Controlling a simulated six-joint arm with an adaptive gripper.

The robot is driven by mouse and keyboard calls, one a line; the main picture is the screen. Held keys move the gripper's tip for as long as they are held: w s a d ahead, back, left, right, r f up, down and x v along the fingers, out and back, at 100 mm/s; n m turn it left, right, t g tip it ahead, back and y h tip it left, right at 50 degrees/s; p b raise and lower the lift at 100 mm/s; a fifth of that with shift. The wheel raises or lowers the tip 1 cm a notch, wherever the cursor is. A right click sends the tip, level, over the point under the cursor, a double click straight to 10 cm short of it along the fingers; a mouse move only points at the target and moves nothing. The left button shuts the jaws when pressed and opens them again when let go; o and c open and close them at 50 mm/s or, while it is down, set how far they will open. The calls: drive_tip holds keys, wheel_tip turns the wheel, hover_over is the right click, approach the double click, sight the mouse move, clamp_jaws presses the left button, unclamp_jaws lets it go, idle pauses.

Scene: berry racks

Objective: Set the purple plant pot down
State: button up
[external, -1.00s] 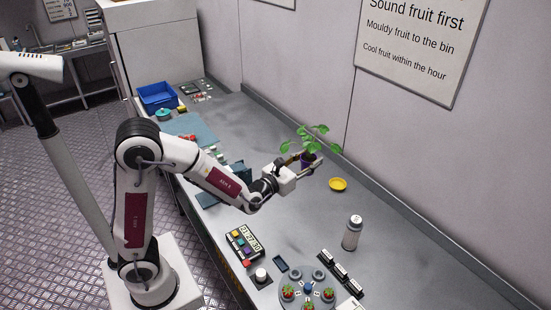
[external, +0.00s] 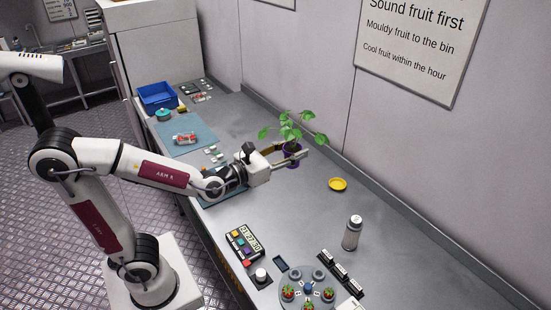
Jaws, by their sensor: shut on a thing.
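The purple plant pot (external: 291,161) holds a green leafy plant (external: 292,130) and stands upright near the back of the grey counter, left of the yellow dish. My gripper (external: 292,152) reaches it from the left, with its fingers around the pot's upper part. The fingers are shut on the pot and hide part of its rim. The pot's base looks at or very near the counter surface; I cannot tell whether it touches.
A yellow dish (external: 338,184) and a grey shaker bottle (external: 352,233) stand to the right. A timer with coloured buttons (external: 244,243) and a round berry rack (external: 307,290) are in front. A blue mat (external: 184,135) and blue bin (external: 157,96) lie left. The counter around the pot is clear.

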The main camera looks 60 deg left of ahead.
sight(289, 151)
drive_tip(key=r, duration=0.1)
drive_tip(key=s+r, duration=0.2)
drive_tip(key=shift+d+r, duration=0.25)
drive_tip(key=shift+d, duration=0.15)
drive_tip(key=s+d+m+g+h, duration=0.2)
drive_tip(key=s+d+m+h, duration=0.2)
drive_tip(key=d, duration=0.8)
drive_tip(key=s+d+m+g+h, duration=0.2)
drive_tip(key=s+d+m+h, duration=0.2)
drive_tip(key=d, duration=0.9)
drive_tip(key=s+h, duration=0.3)
drive_tip(key=h, duration=0.1)
drive_tip(key=shift+s, duration=0.35)
drive_tip(key=shift+w, duration=0.1)
